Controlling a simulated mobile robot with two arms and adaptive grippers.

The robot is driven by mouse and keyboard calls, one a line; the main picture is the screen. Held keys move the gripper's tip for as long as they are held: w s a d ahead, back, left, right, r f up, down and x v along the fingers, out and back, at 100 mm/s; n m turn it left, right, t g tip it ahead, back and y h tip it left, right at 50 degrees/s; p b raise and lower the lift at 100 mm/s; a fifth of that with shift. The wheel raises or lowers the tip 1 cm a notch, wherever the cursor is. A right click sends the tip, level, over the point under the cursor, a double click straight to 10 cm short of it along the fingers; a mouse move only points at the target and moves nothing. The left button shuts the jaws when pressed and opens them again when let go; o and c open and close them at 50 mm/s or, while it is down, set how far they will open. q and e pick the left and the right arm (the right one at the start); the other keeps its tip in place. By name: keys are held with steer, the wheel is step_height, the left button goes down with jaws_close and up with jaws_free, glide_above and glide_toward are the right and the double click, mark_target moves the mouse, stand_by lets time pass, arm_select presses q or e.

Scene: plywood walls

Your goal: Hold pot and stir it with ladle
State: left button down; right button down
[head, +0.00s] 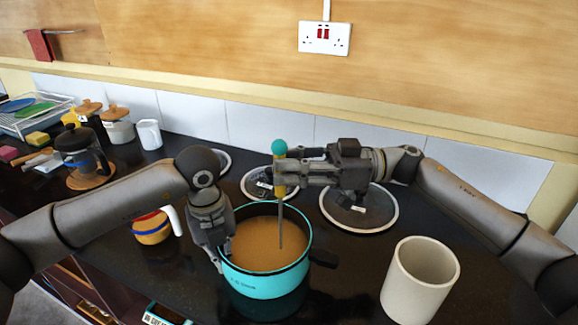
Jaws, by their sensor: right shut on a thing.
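A turquoise pot (265,283) full of brownish liquid (262,246) stands on the dark counter in the head view. My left gripper (223,256) points down at the pot's left rim and covers the handle area there. I cannot tell whether its fingers are closed. The ladle (281,215) stands upright with a turquoise knob on top, and its lower end is hidden in the liquid. My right gripper (283,170) is shut on the ladle's upper handle, above the pot.
A cream cylindrical container (422,278) stands right of the pot. Round cooking plates (360,216) lie behind it. A mug with a white handle (153,229) is left of my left gripper. A French press (82,152), jars and a dish rack (35,115) stand at the back left.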

arm_select(q)
steer(key=shift+r, duration=0.1)
arm_select(e)
step_height(320, 180, up, 10)
steer(key=shift+f, duration=0.2)
stand_by(0.7)
steer(key=shift+r, duration=0.1)
stand_by(0.6)
step_height(320, 180, up, 5)
steer(key=shift+f, duration=0.1)
stand_by(0.4)
arm_select(q)
steer(key=shift+w, duration=0.1)
stand_by(0.7)
steer(key=c, duration=1.6)
jaws_free()
steer(key=shift+d, duration=0.1)
steer(key=shift+o, duration=0.2)
step_height(320, 180, up, 12)
steer(key=shift+a, duration=0.2)
